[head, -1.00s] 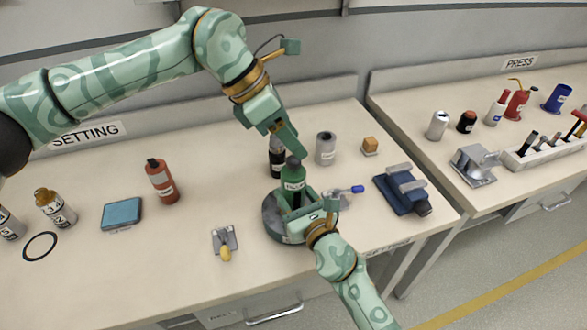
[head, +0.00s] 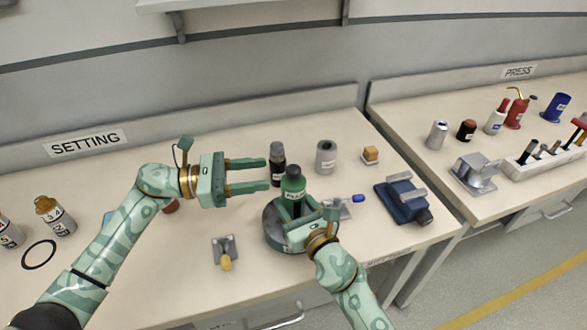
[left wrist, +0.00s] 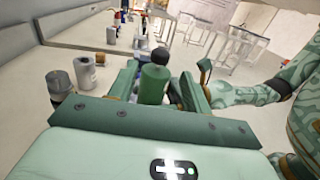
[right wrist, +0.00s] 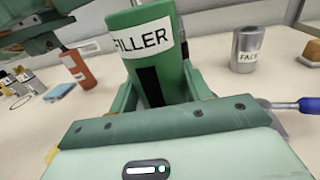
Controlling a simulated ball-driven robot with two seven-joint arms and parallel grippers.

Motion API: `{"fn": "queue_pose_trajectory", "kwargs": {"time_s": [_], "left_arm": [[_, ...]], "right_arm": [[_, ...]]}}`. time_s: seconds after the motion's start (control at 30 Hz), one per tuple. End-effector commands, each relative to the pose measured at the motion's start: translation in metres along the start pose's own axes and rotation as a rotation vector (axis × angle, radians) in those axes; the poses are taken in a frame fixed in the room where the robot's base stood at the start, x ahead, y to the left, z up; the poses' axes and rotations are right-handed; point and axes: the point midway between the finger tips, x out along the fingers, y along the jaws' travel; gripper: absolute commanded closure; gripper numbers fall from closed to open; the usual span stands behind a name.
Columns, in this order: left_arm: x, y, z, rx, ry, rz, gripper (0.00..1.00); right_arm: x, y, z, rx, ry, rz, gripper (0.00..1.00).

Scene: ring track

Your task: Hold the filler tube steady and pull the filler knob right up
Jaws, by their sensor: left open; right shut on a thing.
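The green filler tube (head: 292,188) stands upright on a round grey base (head: 271,232), with its dark knob (head: 293,171) on top. My right gripper (head: 296,213) is shut on the tube low down. The right wrist view shows the tube (right wrist: 158,70) with its FILLER label and a dark slot between the fingers; the knob is outside that view. My left gripper (head: 267,174) is open and empty, level, just left of the knob, with its fingers pointing at it. In the left wrist view the knob (left wrist: 160,56) and tube lie ahead between the fingers.
A dark bottle (head: 278,160) and a grey can (head: 326,156) stand close behind the tube. A blue vise (head: 403,199) and a blue-handled tool (head: 350,199) are to the right. A yellow-handled clamp (head: 225,254) sits at front left. My left arm hides a red bottle.

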Motion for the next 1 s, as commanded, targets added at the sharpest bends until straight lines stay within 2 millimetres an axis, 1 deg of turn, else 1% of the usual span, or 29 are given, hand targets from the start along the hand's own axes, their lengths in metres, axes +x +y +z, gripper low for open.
{"fn": "queue_pose_trajectory", "kwargs": {"time_s": [0.03, 0.1, 0.2, 0.3, 0.4, 0.5, 0.77, 0.8, 0.87, 0.9, 0.93, 1.0], "left_arm": [[0.013, -0.001, 0.001, 0.000, -0.003, -0.004, 0.51], [0.029, -0.001, 0.001, -0.001, -0.003, -0.003, 0.51], [0.050, -0.001, 0.001, -0.001, -0.001, -0.003, 0.51], [0.066, 0.000, 0.001, -0.001, -0.001, -0.002, 0.51], [0.076, 0.000, 0.000, -0.002, 0.000, -0.002, 0.51], [0.081, 0.000, 0.000, -0.001, 0.002, -0.002, 0.51], [0.082, 0.000, 0.000, -0.001, 0.003, -0.002, 0.51], [0.082, 0.000, 0.000, -0.001, 0.003, -0.002, 0.62], [0.082, 0.000, 0.000, -0.001, 0.002, -0.002, 0.79], [0.082, 0.000, 0.000, -0.001, 0.002, -0.002, 0.90], [0.082, 0.000, 0.000, -0.001, 0.002, -0.002, 0.98], [0.082, 0.000, 0.000, -0.001, 0.002, -0.002, 1.00]], "right_arm": [[0.000, 0.000, 0.000, 0.000, 0.001, 0.000, 0.81], [0.000, 0.000, 0.000, 0.000, 0.001, 0.000, 0.81], [0.000, 0.000, 0.000, 0.000, 0.001, 0.000, 0.81], [0.000, 0.000, 0.000, 0.000, 0.001, -0.001, 0.81], [0.000, 0.000, 0.000, 0.000, 0.001, -0.001, 0.81], [0.000, 0.000, 0.000, 0.000, 0.001, -0.001, 0.81], [0.000, -0.001, 0.000, -0.001, 0.001, -0.001, 0.81], [0.000, -0.001, 0.000, -0.001, 0.001, -0.001, 0.81], [0.000, -0.001, 0.000, -0.001, 0.001, -0.001, 0.81], [0.000, -0.001, -0.001, -0.001, 0.001, -0.001, 0.81], [0.000, -0.001, -0.001, -0.001, 0.001, -0.001, 0.81], [0.000, -0.001, -0.001, -0.001, 0.001, -0.001, 0.81]]}}
